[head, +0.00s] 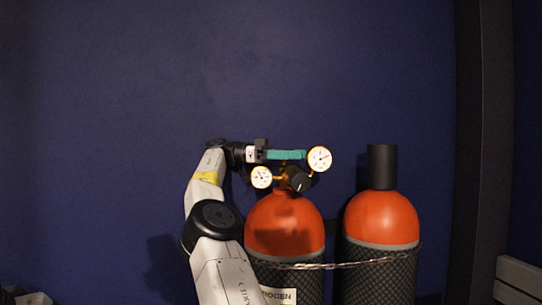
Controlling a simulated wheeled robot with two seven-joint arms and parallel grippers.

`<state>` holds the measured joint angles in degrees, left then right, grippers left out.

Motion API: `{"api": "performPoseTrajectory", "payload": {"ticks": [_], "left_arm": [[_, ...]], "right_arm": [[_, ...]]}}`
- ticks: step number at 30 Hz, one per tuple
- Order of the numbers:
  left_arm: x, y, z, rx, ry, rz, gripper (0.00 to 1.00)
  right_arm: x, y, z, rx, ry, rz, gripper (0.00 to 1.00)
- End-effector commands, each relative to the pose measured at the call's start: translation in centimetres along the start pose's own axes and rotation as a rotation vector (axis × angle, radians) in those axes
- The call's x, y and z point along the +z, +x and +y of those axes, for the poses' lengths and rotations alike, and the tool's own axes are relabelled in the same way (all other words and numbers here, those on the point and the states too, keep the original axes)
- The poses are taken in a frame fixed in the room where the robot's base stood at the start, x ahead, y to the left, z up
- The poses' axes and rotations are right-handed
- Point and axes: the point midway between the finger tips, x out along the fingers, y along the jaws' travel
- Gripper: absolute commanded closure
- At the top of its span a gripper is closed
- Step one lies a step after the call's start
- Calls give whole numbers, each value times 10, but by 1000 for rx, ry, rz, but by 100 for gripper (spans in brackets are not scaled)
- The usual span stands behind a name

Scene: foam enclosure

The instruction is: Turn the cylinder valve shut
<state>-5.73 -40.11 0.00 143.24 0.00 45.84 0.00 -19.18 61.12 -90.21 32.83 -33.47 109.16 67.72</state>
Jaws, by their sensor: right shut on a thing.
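The orange-topped left gas cylinder (284,225) stands upright with a brass valve and regulator on its neck. The valve's teal handwheel (287,154) sits on top, seen nearly edge-on. My right gripper (266,153) reaches in from the left at the height of the handwheel and is shut on its left edge; the fingertips are small and dark here. Two round white gauges, the left one (261,177) and the right one (319,159), flank the valve. A dark knob (299,181) sits on the regulator below the handwheel. My left gripper is not in view.
A second orange-topped cylinder (381,219) with a dark cap (382,167) stands at right. A chain (340,265) runs across both cylinders. A dark blue wall (120,120) is behind. The space above the valve is clear. A pale slatted object (518,275) is at far right.

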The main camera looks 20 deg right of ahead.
Motion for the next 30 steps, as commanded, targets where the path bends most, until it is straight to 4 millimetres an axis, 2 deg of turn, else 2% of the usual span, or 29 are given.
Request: {"api": "performPoseTrajectory", "payload": {"ticks": [3,4,6,7,23,30], "left_arm": [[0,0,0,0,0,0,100],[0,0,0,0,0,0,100],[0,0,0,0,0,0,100],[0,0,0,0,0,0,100],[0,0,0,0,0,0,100],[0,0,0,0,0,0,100]], "right_arm": [[-1,0,0,-1,2,3,92],[-1,0,0,-1,2,3,46],[-1,0,0,-1,2,3,32],[-1,0,0,-1,2,3,30],[-1,0,0,-6,0,1,30],[-1,-1,0,-84,0,-1,30]]}}
